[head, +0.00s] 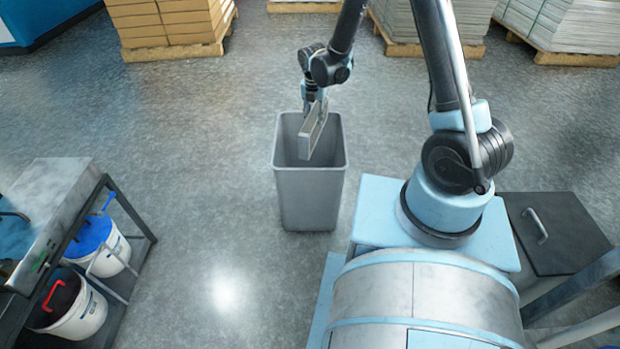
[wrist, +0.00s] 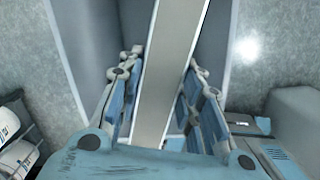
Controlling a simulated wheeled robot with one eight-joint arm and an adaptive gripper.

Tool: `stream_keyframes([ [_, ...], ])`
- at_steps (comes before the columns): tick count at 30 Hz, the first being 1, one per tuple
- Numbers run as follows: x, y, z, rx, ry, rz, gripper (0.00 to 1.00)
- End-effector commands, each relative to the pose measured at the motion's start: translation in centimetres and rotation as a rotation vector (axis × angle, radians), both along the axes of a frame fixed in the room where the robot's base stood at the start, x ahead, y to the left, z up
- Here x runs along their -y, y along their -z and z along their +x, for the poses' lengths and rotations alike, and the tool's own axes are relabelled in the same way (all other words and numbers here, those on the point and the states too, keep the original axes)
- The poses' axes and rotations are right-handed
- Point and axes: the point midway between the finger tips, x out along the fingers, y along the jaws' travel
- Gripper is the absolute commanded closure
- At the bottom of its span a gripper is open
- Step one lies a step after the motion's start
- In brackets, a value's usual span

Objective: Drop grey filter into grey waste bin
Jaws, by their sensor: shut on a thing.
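The grey filter (head: 313,131) is a flat grey panel, held tilted over the open mouth of the grey waste bin (head: 309,197). My gripper (head: 314,104) is shut on the filter near its upper part. In the wrist view the filter (wrist: 171,70) runs between the two fingers of my gripper (wrist: 159,85), with the bin's grey inner walls (wrist: 216,50) on both sides of it. The bin stands upright on the floor. How far the filter's lower end reaches into the bin is hard to tell.
A metal bench (head: 50,205) with white buckets (head: 108,250) below stands at the left. Pallets of stacked boxes (head: 170,22) and sheets (head: 568,22) line the back. A black cabinet (head: 560,230) is at the right. The floor around the bin is clear.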

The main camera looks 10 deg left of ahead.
Motion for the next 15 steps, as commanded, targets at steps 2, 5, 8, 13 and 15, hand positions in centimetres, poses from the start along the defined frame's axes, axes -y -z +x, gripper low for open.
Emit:
stream_keyframes([
  [2,0.01,0.13,-0.01,0.0,0.0,0.0,1.0],
  [5,0.02,0.17,0.0,0.0,0.0,0.0,1.0],
  [8,0.02,0.16,0.0,0.0,0.0,0.0,1.0],
  [13,0.02,0.16,-0.01,0.0,0.0,0.0,0.44],
  [15,0.01,0.16,0.0,0.0,0.0,0.0,0.44],
])
